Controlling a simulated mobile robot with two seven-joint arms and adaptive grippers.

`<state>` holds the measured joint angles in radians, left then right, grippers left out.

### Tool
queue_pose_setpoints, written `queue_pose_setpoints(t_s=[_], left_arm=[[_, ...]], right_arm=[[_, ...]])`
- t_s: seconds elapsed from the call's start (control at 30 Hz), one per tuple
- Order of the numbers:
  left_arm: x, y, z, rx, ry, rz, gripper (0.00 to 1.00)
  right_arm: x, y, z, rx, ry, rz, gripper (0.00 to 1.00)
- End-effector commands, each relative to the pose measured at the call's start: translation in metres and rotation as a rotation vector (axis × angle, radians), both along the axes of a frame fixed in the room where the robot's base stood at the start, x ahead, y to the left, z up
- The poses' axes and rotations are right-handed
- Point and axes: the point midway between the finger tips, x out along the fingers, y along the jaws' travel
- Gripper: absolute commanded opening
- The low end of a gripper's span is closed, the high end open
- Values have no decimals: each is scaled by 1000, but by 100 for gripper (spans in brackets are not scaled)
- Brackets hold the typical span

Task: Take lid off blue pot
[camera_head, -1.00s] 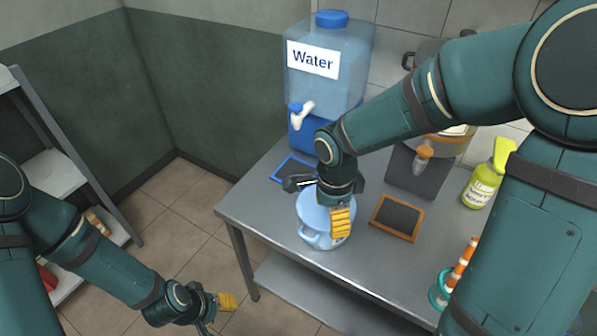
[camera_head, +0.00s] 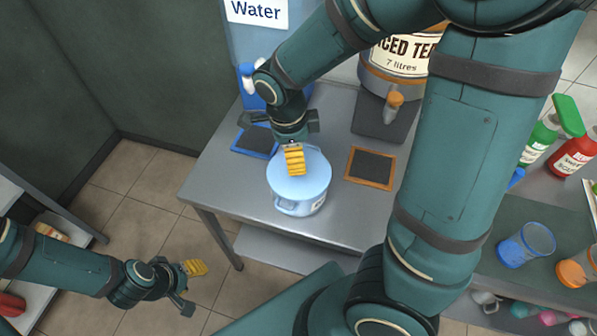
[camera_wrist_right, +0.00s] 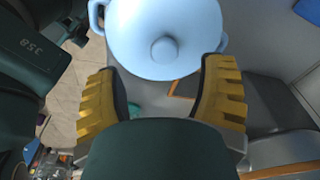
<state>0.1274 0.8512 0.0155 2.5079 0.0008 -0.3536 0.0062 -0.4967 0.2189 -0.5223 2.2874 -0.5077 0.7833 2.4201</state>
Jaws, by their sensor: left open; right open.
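The blue pot (camera_head: 299,203) stands on the metal table with its light blue lid (camera_head: 303,180) on it. In the right wrist view the lid (camera_wrist_right: 140,28) shows from above with a round knob (camera_wrist_right: 165,50) in its middle. My right gripper (camera_head: 294,160) is over the lid's far part in the head view. In the wrist view its yellow fingers (camera_wrist_right: 163,100) are apart, with the knob ahead of them and nothing between them. My left gripper (camera_head: 190,284) is open and empty, low over the floor beside the table.
A water dispenser (camera_head: 230,40) and a blue-framed mat (camera_head: 255,141) are behind the pot. An orange-framed slate (camera_head: 371,167) lies right of it. An iced tea dispenser (camera_head: 398,65) stands behind. Cups (camera_head: 526,244) and bottles are at the right.

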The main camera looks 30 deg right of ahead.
Motion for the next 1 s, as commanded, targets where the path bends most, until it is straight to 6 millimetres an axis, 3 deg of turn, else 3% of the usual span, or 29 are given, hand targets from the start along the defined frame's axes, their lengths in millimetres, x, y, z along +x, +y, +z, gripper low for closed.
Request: queue_pose_setpoints(t_s=[0.17,0.5,0.8,1.0], left_arm=[[-1,0,-4,0,2,-2,47],[-3,-1,-18,-2,7,-7,47],[-3,-1,-18,-2,7,-7,47],[-3,-1,-18,-1,6,-7,47]], right_arm=[[0,-2,-11,0,1,0,70],[1,-9,-54,0,1,0,70],[1,-9,-56,0,-1,1,72],[1,-9,-56,0,-1,1,1]])
